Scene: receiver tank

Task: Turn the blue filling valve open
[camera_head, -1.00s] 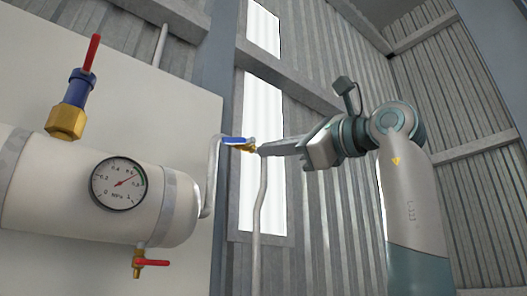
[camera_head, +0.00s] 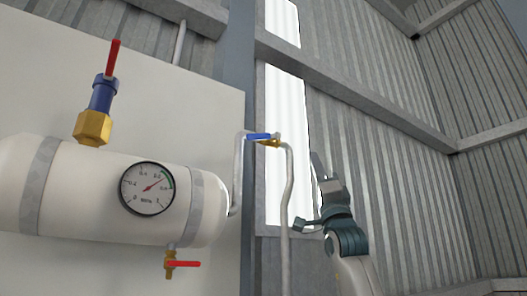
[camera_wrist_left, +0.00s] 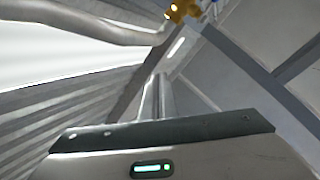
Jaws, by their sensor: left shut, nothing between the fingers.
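The blue filling valve has a blue lever (camera_head: 259,136) on a brass body (camera_head: 270,143) at the top of a bent grey pipe. In the head view the lever looks roughly in line with the pipe's short top run. In the left wrist view the brass body (camera_wrist_left: 180,10) is at the top edge, with only a bit of blue beside it. My left gripper (camera_head: 317,160) is shut and empty, pointing up, to the right of and slightly below the valve, apart from it. Its fingers show in the left wrist view (camera_wrist_left: 158,84). My right gripper is not in view.
The white tank (camera_head: 90,190) stands at left with a pressure gauge (camera_head: 147,188), a red-handled blue and brass fitting (camera_head: 97,105) on top and a red-handled drain valve (camera_head: 170,264) below. The grey pipe (camera_head: 287,190) drops beside my arm. Corrugated wall lies behind.

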